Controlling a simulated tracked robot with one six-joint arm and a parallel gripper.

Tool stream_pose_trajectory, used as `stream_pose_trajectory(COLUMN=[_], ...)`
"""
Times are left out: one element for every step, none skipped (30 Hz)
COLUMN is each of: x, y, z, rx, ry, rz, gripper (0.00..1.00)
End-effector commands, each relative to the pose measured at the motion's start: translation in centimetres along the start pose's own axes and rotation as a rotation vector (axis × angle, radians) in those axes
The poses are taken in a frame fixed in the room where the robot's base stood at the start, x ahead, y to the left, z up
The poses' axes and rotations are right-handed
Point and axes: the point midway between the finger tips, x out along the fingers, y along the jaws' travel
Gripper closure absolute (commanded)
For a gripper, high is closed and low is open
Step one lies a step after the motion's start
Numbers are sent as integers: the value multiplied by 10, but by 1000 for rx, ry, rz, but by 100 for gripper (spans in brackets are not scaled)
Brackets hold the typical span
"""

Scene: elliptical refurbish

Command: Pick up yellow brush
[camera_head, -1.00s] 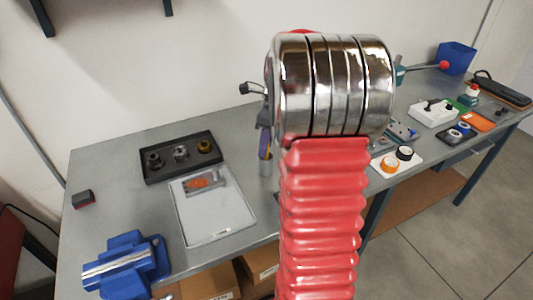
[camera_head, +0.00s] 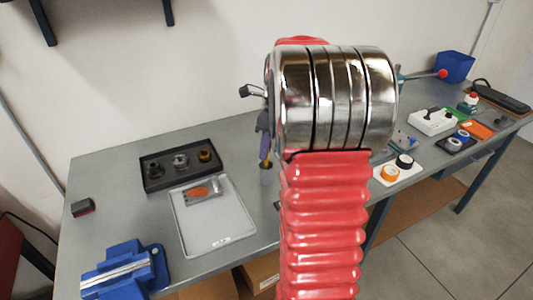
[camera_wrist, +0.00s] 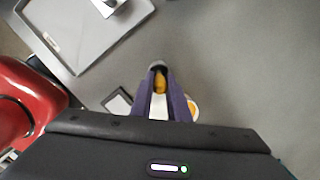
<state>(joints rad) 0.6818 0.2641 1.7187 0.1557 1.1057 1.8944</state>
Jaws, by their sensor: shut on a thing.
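In the head view my gripper (camera_head: 264,150) hangs over the grey workbench, left of my arm's shiny metal joint. Its purple fingers are shut on the yellow brush. Only a small yellow part of the brush (camera_wrist: 160,84) shows between the fingers in the wrist view, with a greyish round end just beyond the fingertips (camera_wrist: 159,76).
A light grey tray (camera_head: 216,232) with a metal and orange piece lies left of my gripper, below a black tray (camera_head: 168,178) of round parts. A blue vise (camera_head: 125,270) sits front left. A white plate with orange and black rolls (camera_head: 398,169) lies to the right.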

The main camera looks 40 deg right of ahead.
Motion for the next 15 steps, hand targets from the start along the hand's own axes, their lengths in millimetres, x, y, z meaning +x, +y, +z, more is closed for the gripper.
stream_pose_trajectory(x=[-8,-13,-20,-25,-31,-38,-43,-49,-55,-60,-64,-68,-71,-74,-77], y=[0,-1,-1,-1,-1,-1,-1,-1,-1,0,-1,0,0,0,0], z=[1,2,3,4,5,6,7,8,9,9,10,11,11,11,12], rx=[-1,-1,-1,-1,-1,-1,-1,-1,0,0,0,0,0,0,0], ry=[-1,-1,-1,-1,-1,-2,-1,-1,-1,-1,-1,-1,0,0,0], rz=[-3,-4,-3,-3,-3,-4,-3,-3,-3,-2,-2,-2,-1,-1,-1], gripper=[100,100,100,100,100,100,100,100,100,100,100,100,100,100,100])
